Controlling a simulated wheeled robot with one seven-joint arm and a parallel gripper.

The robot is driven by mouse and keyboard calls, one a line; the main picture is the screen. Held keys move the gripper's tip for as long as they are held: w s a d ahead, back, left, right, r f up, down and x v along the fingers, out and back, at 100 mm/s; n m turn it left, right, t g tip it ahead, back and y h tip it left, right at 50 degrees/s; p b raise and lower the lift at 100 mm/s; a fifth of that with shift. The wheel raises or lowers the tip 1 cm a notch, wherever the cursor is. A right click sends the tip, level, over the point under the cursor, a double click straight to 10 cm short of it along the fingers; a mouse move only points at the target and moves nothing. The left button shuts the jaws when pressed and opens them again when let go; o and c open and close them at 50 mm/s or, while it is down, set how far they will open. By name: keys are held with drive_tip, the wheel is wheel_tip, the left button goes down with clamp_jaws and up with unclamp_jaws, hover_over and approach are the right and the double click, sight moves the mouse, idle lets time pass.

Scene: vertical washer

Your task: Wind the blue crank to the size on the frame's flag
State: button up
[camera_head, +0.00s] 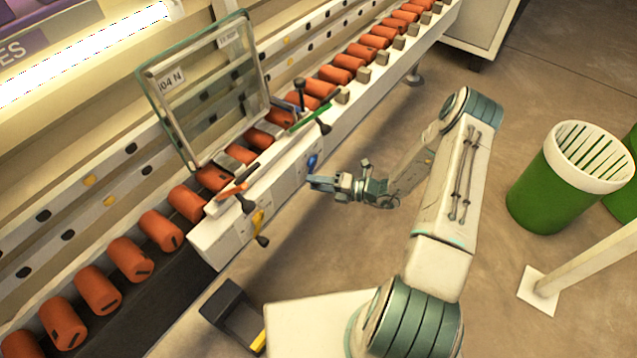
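The blue crank (312,161) is on the front face of the white machine bed (228,232), near the middle of the view. My gripper (312,183) is just below the crank, with its fingertips close to the bed's face; I cannot tell whether they touch it. The fingers are too small to show whether they are open or shut. A glass-like frame (262,78) stands upright on the bed. A white label (171,82) on its left side reads something like "04 N". A second label (230,36) at upper right is too small to read.
A yellow crank (258,222) with a black knob is left of my gripper. Orange rollers (160,230) line the conveyor.

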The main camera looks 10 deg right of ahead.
drive_tip(key=p+v, duration=0.1)
drive_tip(key=v, duration=1.3)
drive_tip(key=shift+a, duration=0.1)
drive_tip(key=s+a+r+n+g+h+p, duration=0.25)
drive_tip(key=r+n, duration=0.35)
drive_tip(key=r, duration=0.3)
drive_tip(key=s+a+r+n+g+h+p, duration=0.1)
drive_tip(key=a+r+n+g+h+p, duration=0.2)
drive_tip(key=r+n, duration=0.5)
drive_tip(key=s+a+r+n+g+h+p, duration=0.1)
drive_tip(key=s+r+n+g+p, duration=0.25)
drive_tip(key=r, duration=0.75)
drive_tip(key=s+r+n+t+h+p, duration=0.2)
drive_tip(key=s+r+n+h+p, duration=0.2)
drive_tip(key=r+n, duration=0.6)
drive_tip(key=s+r+n+t+h+p, duration=0.3)
drive_tip(key=s+r+n+h+p, duration=0.2)
drive_tip(key=r+n, duration=0.5)
drive_tip(key=v, duration=0.3)
drive_tip(key=shift+s+a+r+p, duration=0.25)
drive_tip(key=shift+s+r+p, duration=0.05)
drive_tip(key=shift+s+r, duration=0.1)
